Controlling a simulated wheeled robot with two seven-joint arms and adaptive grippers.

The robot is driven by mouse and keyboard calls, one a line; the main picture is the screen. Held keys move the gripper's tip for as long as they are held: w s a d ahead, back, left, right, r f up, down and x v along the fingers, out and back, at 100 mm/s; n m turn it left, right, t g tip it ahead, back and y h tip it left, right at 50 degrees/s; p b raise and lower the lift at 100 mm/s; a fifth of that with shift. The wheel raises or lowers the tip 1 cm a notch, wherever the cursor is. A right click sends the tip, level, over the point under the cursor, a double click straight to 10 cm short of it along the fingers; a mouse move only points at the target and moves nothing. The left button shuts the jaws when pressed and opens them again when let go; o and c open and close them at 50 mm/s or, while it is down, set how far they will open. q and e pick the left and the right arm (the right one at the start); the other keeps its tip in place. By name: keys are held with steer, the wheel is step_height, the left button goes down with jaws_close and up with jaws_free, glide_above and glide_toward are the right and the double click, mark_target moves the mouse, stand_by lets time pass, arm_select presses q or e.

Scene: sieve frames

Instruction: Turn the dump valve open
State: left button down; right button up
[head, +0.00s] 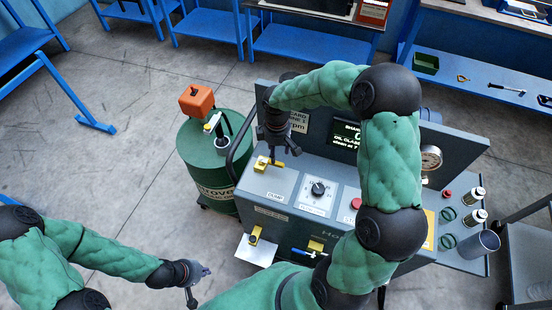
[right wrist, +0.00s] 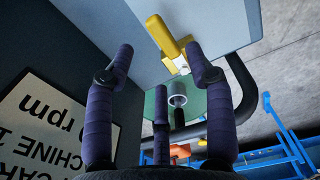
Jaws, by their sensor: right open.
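Another yellow lever (head: 254,236) is at the front left.
A green drum (head: 205,155) with an orange box (head: 196,101) stands left of the machine. A white sheet (head: 257,250) lies at the front left.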

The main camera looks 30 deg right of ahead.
mark_target(277, 162)
steer(key=shift+f+b, duration=0.45)
steer(key=shift+f, duration=2.2)
steer(key=shift+c, duration=0.3)
jaws_close()
